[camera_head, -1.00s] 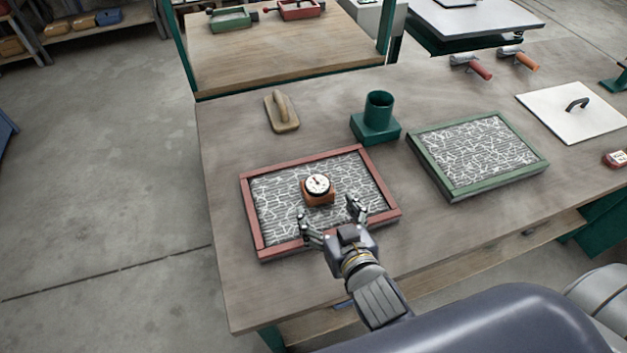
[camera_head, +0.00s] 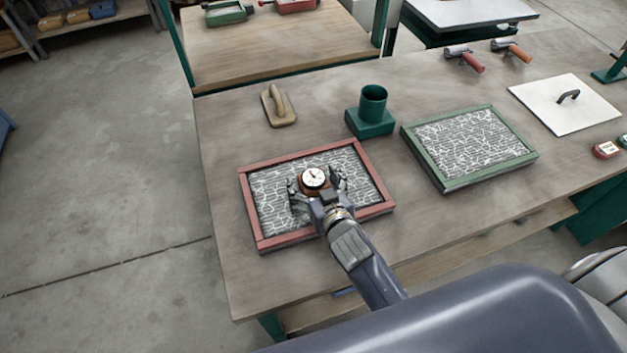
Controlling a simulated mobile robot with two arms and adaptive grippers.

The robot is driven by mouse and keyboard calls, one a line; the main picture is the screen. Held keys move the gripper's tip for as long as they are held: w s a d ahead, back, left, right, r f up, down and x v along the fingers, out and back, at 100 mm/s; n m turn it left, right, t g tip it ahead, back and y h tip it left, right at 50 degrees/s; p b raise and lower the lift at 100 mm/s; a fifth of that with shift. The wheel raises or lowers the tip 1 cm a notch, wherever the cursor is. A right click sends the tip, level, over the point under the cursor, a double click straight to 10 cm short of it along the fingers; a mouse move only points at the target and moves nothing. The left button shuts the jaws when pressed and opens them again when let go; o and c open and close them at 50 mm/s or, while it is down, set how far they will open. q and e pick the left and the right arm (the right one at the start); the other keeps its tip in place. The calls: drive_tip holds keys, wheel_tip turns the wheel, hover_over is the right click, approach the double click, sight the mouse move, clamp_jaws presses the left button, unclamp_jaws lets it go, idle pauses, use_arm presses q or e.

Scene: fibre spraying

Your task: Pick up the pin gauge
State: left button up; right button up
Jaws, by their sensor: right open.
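The pin gauge (camera_head: 314,177) has a round white dial on an orange-brown body. It stands on the fibre-covered panel inside the red frame (camera_head: 320,237) on the workbench. My right gripper (camera_head: 316,183) is open, with one finger on each side of the gauge. Whether the fingers touch its body I cannot tell. The gripper hides the lower part of the gauge. My left gripper is not in view.
A green-framed panel (camera_head: 438,182) lies to the right. A green cup on a block (camera_head: 372,108) and a wooden float (camera_head: 278,106) stand behind.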

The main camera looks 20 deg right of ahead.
sight(314, 176)
drive_tip(key=shift+s, duration=0.1)
drive_tip(key=c, duration=1.3)
wheel_tip(314, 176, up, 10)
drive_tip(key=shift+f+b, duration=0.1)
drive_tip(key=shift+b, duration=0.2)
